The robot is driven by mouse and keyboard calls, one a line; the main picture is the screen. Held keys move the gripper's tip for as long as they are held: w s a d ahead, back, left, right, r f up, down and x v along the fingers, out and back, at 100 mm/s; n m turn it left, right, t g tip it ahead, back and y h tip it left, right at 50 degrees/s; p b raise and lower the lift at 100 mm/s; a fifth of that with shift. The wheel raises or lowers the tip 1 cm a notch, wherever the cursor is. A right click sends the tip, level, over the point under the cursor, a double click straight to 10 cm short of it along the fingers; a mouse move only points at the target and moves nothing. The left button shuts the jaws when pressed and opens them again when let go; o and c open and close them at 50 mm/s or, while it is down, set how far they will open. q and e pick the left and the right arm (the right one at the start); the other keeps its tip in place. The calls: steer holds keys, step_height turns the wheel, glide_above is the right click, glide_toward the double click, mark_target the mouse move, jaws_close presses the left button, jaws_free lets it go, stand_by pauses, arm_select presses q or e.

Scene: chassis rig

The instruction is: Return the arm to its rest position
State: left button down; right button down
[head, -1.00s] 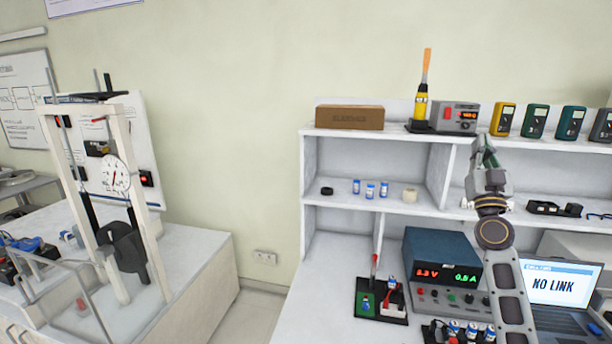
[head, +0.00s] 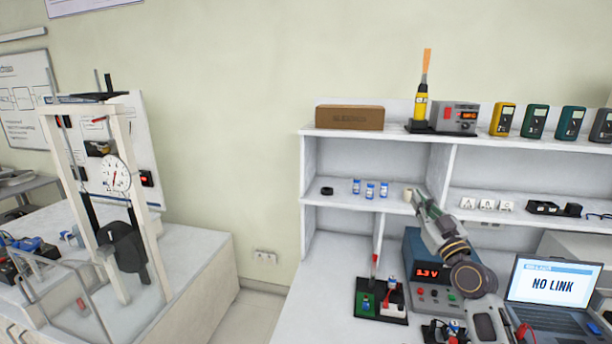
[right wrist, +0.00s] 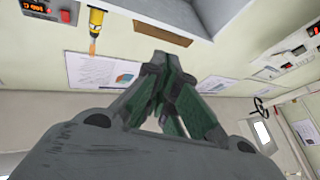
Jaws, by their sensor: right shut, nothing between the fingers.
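My right gripper (head: 422,196) is in front of the shelf unit, above the bench and in front of the power supply. Its fingers point up and to the left in the head view. In the right wrist view the fingers of my right gripper (right wrist: 160,62) come together at the tips, with nothing between them. My right arm partly hides the power supply (head: 424,272) and overlaps the tape roll on the middle shelf. My left gripper is not in view.
The shelf unit (head: 340,208) holds small blue-white bottles (head: 370,190), a brown box (head: 349,117), a soldering iron (head: 421,100) and several meters (head: 535,120). A laptop (head: 553,287) stands on the bench at right. A white frame with a dial gauge (head: 116,174) stands at left.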

steer(key=s+a+f+g, duration=0.3)
steer(key=s+f, duration=0.1)
steer(key=f, duration=0.5)
steer(key=s+a+f+g, duration=0.4)
steer(key=s+f, duration=0.1)
steer(key=f, duration=0.4)
steer(key=s+a+f+g, duration=0.3)
steer(key=s+f, duration=0.1)
steer(key=f, duration=0.4)
steer(key=s+d+f+m+g+h, duration=0.1)
steer(key=s+f+g+h, duration=0.2)
steer(key=s, duration=0.5)
steer(key=s+f+m+g, duration=0.1)
steer(key=s+f+g, duration=0.1)
steer(key=s+f, duration=0.4)
steer(key=s+d+f+m+g+h, duration=0.1)
steer(key=s+f+g+h, duration=0.2)
steer(key=s, duration=0.6)
step_height(320, 180, down, 34)
steer(key=s+g+y, duration=0.1)
steer(key=s, duration=0.1)
steer(key=s+d+f, duration=0.2)
steer(key=s+f, duration=0.7)
steer(key=s, duration=0.2)
steer(key=s+d+f+g, duration=0.1)
steer(key=s+d+f, duration=0.1)
steer(key=s+f, duration=0.8)
steer(key=shift+s+f+g, duration=0.3)
steer(key=shift+s, duration=0.5)
